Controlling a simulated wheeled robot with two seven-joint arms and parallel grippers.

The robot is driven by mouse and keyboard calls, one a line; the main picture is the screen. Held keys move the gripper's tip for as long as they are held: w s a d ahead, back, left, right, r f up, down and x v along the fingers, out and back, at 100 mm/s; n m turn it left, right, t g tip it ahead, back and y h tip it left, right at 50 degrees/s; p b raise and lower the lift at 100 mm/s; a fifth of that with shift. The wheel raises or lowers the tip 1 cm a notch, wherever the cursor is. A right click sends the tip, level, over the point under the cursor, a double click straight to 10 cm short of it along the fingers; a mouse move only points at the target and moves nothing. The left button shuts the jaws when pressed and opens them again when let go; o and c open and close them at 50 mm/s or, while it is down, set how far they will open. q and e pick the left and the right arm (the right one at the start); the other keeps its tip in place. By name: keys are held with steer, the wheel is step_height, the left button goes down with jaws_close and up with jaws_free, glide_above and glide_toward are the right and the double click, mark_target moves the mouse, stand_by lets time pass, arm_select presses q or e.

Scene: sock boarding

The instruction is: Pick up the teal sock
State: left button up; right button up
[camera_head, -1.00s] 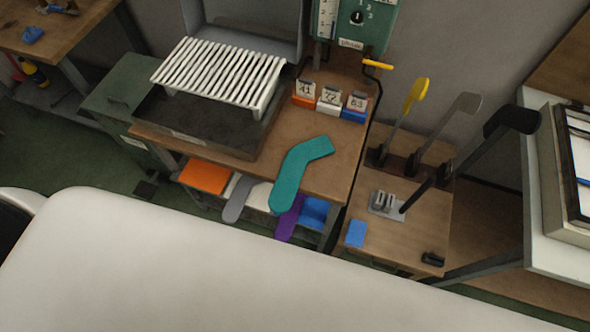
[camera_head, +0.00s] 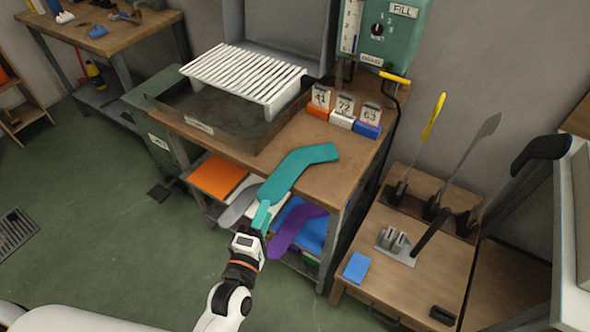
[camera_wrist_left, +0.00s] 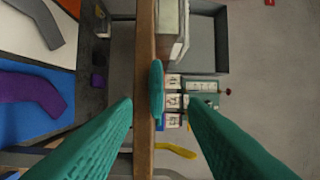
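The teal sock (camera_head: 297,169) lies bent on the wooden bench top, with its near end over the front edge. In the left wrist view the sock (camera_wrist_left: 157,90) shows nearly edge-on as a narrow teal strip. My left gripper (camera_head: 263,212) is at the sock's near end, below the bench edge in the picture. Its teal fingers (camera_wrist_left: 160,103) are open, one on each side of the sock, with gaps on both sides. Whether the sock is between the tips or just beyond them I cannot tell. My right gripper is not in view.
A purple sock (camera_head: 297,230) and a grey sock (camera_head: 238,206) lie on the shelf below. Orange, white and blue numbered holders (camera_head: 342,118) stand on the bench behind the sock. A slatted white rack (camera_head: 245,75) is to the left. A lower table with levers (camera_head: 440,262) stands right.

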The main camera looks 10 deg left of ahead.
mark_target(275, 188)
arm_select(q)
steer(key=w, duration=0.8)
steer(key=shift+w+d+f, duration=0.1)
steer(key=shift+d+f, duration=0.05)
steer(key=shift+d, duration=0.15)
steer(key=c, duration=0.8)
